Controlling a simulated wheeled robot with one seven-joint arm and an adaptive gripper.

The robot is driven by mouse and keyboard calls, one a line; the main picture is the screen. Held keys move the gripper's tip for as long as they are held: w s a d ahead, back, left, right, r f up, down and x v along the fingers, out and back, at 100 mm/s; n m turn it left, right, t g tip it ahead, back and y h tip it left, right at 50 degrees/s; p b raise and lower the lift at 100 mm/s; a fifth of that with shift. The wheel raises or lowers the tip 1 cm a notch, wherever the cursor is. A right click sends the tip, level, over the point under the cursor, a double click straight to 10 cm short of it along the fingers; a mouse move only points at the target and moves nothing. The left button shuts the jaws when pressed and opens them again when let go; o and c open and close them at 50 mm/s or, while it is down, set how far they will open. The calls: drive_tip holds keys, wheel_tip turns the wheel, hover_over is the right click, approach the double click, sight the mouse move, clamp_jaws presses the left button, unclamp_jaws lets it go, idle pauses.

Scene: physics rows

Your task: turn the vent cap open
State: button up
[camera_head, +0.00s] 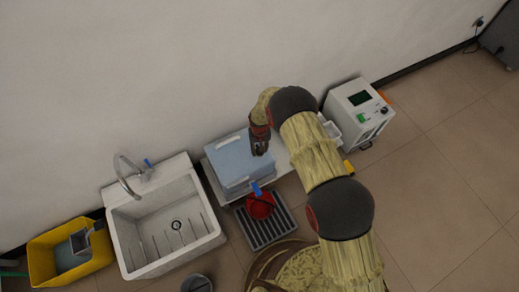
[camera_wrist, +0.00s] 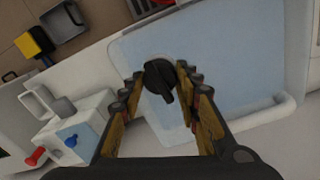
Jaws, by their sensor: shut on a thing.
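The vent cap (camera_wrist: 160,77) is a black knob with a short pointed handle on a light blue lid (camera_wrist: 215,60). In the wrist view it sits between my fingertips, its handle pointing down and slightly right. My gripper (camera_wrist: 161,82) is shut on it. In the head view my gripper (camera_head: 260,147) reaches down at the right part of the pale blue box (camera_head: 228,160), and the cap is hidden there.
A white sink (camera_head: 165,215) and a yellow bin (camera_head: 70,250) stand left of the box. A red item (camera_head: 260,205) lies on a dark grate (camera_head: 265,228) in front. A white device with a screen (camera_head: 358,112) stands right. Open floor lies further right.

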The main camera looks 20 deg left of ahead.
drive_tip(key=shift+m, duration=0.6)
drive_tip(key=o, duration=1.1)
drive_tip(key=shift+o, duration=0.3)
wheel_tip(320, 180, up, 12)
idle(0.4)
